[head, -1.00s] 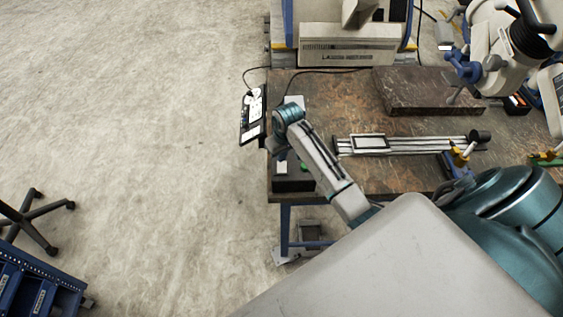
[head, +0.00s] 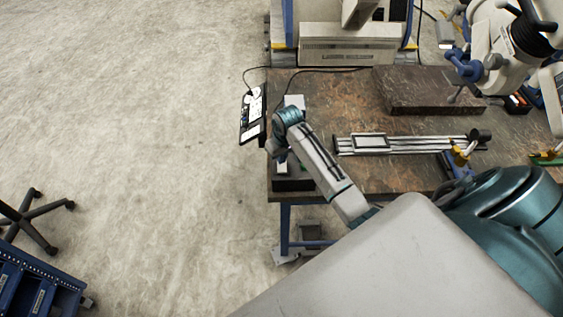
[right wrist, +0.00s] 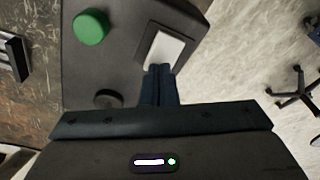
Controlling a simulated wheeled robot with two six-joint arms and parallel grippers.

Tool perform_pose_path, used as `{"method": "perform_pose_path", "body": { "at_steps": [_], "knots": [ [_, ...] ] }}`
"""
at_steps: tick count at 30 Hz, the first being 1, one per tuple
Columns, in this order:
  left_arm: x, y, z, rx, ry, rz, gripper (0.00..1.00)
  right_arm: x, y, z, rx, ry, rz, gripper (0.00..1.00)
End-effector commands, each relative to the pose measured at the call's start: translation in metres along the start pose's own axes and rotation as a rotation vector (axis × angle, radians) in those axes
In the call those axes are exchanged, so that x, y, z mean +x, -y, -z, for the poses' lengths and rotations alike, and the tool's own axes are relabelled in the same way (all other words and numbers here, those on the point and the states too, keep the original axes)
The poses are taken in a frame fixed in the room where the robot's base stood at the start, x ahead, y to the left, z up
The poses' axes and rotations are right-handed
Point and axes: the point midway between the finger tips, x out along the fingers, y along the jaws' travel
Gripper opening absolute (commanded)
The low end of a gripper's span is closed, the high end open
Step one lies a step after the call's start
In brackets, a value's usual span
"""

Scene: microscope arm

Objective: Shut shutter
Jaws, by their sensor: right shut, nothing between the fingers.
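A dark control box (head: 292,185) sits at the left front corner of the table, partly hidden by my right arm. In the right wrist view the box (right wrist: 120,65) has a round green button (right wrist: 91,27), a black knob (right wrist: 108,98) and a pale rocker-like plate (right wrist: 165,48) in a dark frame. My right gripper (right wrist: 159,69) is shut and empty, its fingertips at the near edge of the pale plate. I cannot tell whether they press on it. In the head view the right gripper is mostly hidden at the box. My left gripper is out of view.
A slotted rail (head: 410,143) lies on the table (head: 320,88) to the right. A dark slab (head: 430,90) and a microscope-like instrument (head: 510,45) stand behind it. A black panel with white controls (head: 252,115) is at the table's left edge. Open floor lies left.

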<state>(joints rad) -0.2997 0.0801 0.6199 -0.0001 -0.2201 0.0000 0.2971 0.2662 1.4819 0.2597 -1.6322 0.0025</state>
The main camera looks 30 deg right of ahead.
Motion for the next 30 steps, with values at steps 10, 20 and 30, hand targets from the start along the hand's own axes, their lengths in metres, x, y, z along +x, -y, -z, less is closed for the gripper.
{"method": "perform_pose_path", "body": {
  "at_steps": [10,20,30],
  "knots": [
    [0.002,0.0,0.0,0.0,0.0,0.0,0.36,0.006,0.0,-0.001,0.0,0.001,0.0,0.0],
    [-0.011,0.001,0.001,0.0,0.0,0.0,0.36,-0.01,0.0,0.001,0.0,0.002,0.001,0.0],
    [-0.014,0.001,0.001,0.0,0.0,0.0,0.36,-0.035,0.0,0.005,0.0,-0.001,0.0,0.0]
  ]
}}
